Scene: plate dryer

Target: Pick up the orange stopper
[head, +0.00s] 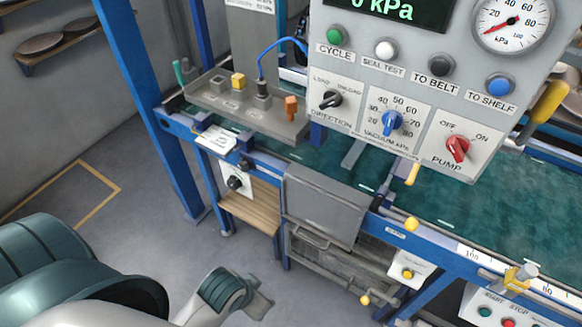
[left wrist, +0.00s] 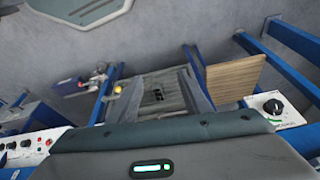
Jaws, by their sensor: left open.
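The orange stopper (head: 291,106) stands upright near the right end of a grey tray (head: 225,114) in the head view. A yellow stopper (head: 239,80) and a dark one with a blue cord (head: 262,92) stand in the same tray. My left gripper (head: 262,291) is low in the head view, well below and in front of the tray, apart from the orange stopper. In the left wrist view its fingers (left wrist: 157,92) are spread and nothing shows held. The orange stopper is not seen in the left wrist view. My right gripper is out of view.
A control panel (head: 460,85) with knobs and a gauge hangs right of the tray. A blue post (head: 150,110) rises left of it. A wooden shelf (head: 250,211) and a grey hood (head: 325,203) lie below. The floor at left is open.

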